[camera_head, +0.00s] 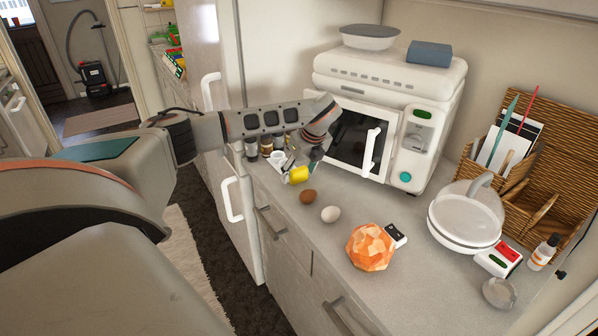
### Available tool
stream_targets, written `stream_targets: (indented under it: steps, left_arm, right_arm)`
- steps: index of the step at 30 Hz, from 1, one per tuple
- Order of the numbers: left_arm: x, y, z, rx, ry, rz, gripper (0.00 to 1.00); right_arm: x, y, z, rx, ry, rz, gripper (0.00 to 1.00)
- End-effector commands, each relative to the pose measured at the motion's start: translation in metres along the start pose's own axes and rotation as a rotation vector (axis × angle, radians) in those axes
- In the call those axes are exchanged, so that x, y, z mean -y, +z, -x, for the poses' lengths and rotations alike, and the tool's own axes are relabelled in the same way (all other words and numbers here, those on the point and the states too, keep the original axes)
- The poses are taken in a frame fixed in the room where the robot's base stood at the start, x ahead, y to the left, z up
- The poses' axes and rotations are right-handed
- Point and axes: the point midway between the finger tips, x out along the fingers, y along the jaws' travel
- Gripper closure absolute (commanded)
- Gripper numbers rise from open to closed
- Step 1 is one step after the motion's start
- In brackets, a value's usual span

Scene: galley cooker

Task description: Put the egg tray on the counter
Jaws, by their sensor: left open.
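I cannot make out an egg tray in the head view. A brown egg (308,197) and a white egg (331,214) lie loose on the counter (395,290). My left arm reaches in from the left across the counter's far end. My left gripper (301,166) is open and points down in front of the microwave, close to a yellow item (297,175). Its fingers are small and partly hidden, and I cannot tell whether they touch that item. My right gripper is not in view.
A white microwave (387,120) stands behind the gripper, with small jars (266,145) to its left. An orange faceted ball (370,247), a lidded glass dish (464,222) and a wicker organizer (530,165) occupy the counter. A white fridge (200,45) stands at left.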

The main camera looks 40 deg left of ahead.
Motion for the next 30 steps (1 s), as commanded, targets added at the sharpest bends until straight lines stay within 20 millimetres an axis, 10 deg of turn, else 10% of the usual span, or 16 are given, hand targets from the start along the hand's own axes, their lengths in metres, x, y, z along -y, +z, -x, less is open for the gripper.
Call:
stream_targets:
  steps: [30]
  left_arm:
    - [0.000, 0.000, 0.121, 0.000, -0.001, 0.000, 0.41]
  right_arm:
    - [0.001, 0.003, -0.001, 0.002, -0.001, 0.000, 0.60]
